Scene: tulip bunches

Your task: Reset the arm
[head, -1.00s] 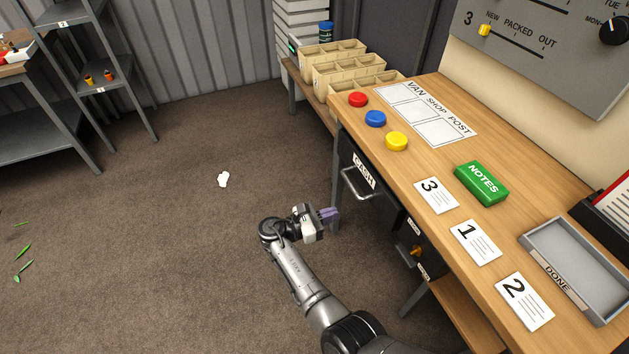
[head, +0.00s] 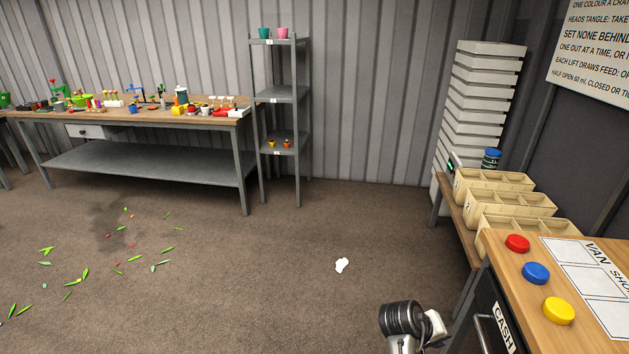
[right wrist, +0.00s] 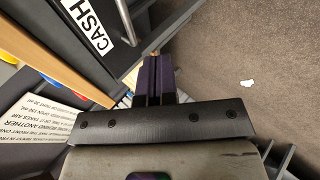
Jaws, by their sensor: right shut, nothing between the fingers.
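My right gripper (right wrist: 156,60) is shut and empty in the right wrist view, its two purple fingers side by side. In the head view, only the end of my right arm and the pale gripper body (head: 436,325) show at the bottom edge; the fingers are hard to make out there. It hangs in front of the desk, left of the CASH drawer (head: 503,327). The CASH drawer (right wrist: 93,28) also shows at upper left in the right wrist view, apart from the fingers. My left gripper is not in view.
The wooden desk (head: 515,268) with red, blue and yellow buttons stands at right, beside divided crates (head: 495,179). A workbench (head: 150,118) and grey shelf (head: 283,95) stand at the back. A white scrap (head: 341,265) and scattered leaves lie on the otherwise clear floor.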

